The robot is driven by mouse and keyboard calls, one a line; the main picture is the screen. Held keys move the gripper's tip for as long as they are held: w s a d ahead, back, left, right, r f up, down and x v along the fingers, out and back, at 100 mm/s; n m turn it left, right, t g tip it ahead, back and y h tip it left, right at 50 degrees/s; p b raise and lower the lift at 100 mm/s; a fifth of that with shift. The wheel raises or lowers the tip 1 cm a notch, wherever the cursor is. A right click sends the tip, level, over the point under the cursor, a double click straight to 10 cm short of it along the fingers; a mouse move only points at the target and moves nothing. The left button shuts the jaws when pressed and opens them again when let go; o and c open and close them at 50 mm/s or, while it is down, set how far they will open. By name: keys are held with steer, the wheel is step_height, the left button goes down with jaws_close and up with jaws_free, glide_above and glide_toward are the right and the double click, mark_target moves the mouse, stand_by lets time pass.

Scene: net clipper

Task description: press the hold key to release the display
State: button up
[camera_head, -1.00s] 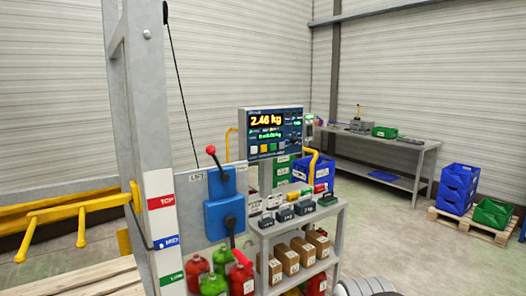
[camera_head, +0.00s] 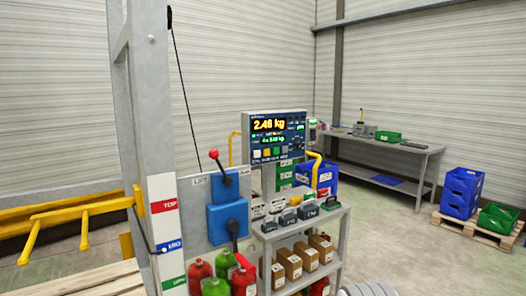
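The weighing display (camera_head: 276,133) stands behind the small shelf unit, near the middle of the view. Its screen shows "2.46 kg" in yellow digits, with smaller green text below. A row of small keys (camera_head: 267,152) in white, yellow and green runs along its lower part. The key labels are too small to read, so I cannot tell which is the hold key. My gripper is not in view.
A grey shelf unit (camera_head: 343,222) holds dark weights and brown boxes. Left of it are a blue lever box (camera_head: 227,220), a grey post (camera_head: 146,110) and red and green bottles. A workbench (camera_head: 418,151) and blue crates (camera_head: 461,190) stand at right. Floor between is open.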

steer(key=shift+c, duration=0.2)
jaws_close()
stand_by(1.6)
